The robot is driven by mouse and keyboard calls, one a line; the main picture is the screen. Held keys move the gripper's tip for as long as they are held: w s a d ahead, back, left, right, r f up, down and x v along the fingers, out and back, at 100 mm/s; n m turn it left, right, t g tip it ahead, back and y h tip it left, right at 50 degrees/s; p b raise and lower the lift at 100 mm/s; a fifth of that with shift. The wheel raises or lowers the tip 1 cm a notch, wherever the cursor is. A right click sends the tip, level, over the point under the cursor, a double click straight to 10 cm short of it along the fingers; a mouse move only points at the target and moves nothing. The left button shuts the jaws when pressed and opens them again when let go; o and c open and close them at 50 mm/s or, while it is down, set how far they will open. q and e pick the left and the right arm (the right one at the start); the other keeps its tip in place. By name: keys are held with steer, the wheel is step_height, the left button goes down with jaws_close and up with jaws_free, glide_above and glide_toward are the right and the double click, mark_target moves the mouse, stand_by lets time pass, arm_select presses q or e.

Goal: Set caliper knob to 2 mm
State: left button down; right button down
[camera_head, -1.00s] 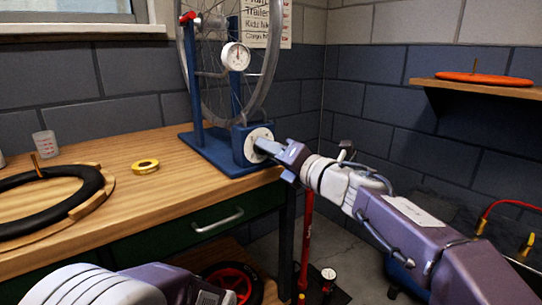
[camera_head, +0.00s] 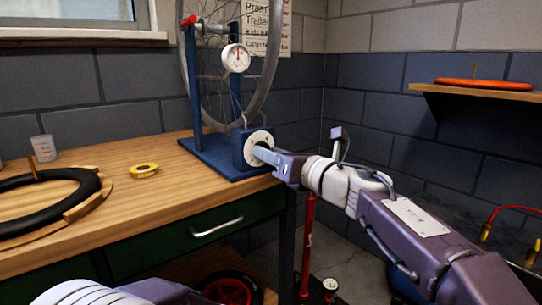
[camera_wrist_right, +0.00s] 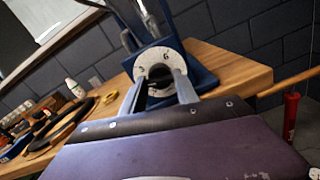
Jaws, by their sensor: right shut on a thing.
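The caliper knob (camera_wrist_right: 159,80) is a dark knob at the centre of a pale round dial (camera_wrist_right: 141,62) with dark marks. In the head view the dial (camera_head: 256,138) faces right on the blue base block of the wheel stand (camera_head: 212,154). My right gripper (camera_head: 261,151) reaches in from the right, its fingertips at the dial. In the wrist view the right fingers (camera_wrist_right: 158,88) are shut on the knob, one on each side. A round white gauge (camera_head: 235,58) sits on the stand. My left gripper is not in view.
A green drawer with a handle (camera_head: 217,227) is below. A shelf with an orange disc (camera_head: 482,84) is at right.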

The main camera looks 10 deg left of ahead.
steer(key=shift+f, duration=0.15)
steer(key=c, duration=0.9)
jaws_free()
steer(key=v, duration=0.9)
